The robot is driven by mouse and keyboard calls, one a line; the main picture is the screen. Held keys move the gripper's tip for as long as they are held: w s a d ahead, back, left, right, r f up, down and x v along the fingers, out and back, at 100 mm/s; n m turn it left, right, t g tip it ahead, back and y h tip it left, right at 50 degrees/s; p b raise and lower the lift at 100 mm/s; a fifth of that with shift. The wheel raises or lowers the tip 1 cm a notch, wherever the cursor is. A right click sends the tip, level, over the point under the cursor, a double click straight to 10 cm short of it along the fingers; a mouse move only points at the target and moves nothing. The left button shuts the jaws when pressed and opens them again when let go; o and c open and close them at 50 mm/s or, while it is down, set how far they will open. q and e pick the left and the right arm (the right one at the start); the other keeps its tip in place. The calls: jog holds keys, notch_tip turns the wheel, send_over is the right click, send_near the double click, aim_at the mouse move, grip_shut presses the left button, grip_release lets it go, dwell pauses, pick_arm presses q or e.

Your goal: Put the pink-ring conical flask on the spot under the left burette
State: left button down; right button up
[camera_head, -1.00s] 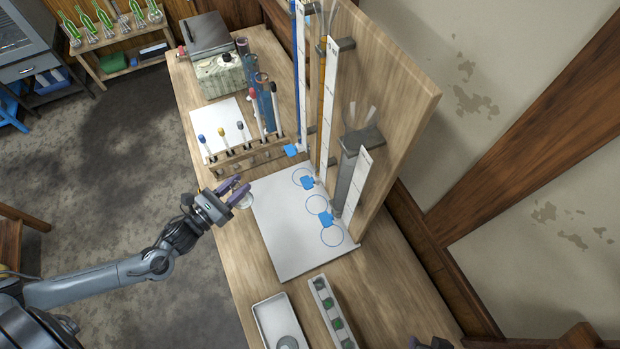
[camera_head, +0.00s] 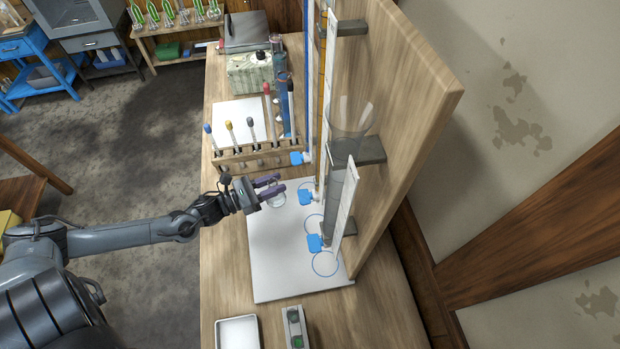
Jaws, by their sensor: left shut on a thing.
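My left gripper (camera_head: 271,187) is shut on a small clear glass flask (camera_head: 277,202). The flask is over the far left part of the white board (camera_head: 272,270); its pink ring cannot be made out. I cannot tell whether it touches the board. Several blue circles are drawn on the board. The farthest circle (camera_head: 308,183) is right of the flask, partly behind a blue tap (camera_head: 305,197). The left burette (camera_head: 309,90) is the farthest on the wooden back panel, with its own blue tap (camera_head: 297,158). My right gripper is not in view.
A wooden rack (camera_head: 235,155) of capped droppers stands just beyond the board, near my left gripper. A middle circle (camera_head: 314,214) and a near circle (camera_head: 325,276) lie along the panel (camera_head: 395,130). A white tray (camera_head: 237,333) is at the front. The board's near left is clear.

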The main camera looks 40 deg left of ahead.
pick_arm(q)
jog(key=x, duration=1.1)
jog(key=shift+w, duration=0.1)
jog(key=shift+f, duration=1.75)
jog(key=shift+f, duration=0.15)
jog(key=c, duration=0.8)
grip_release()
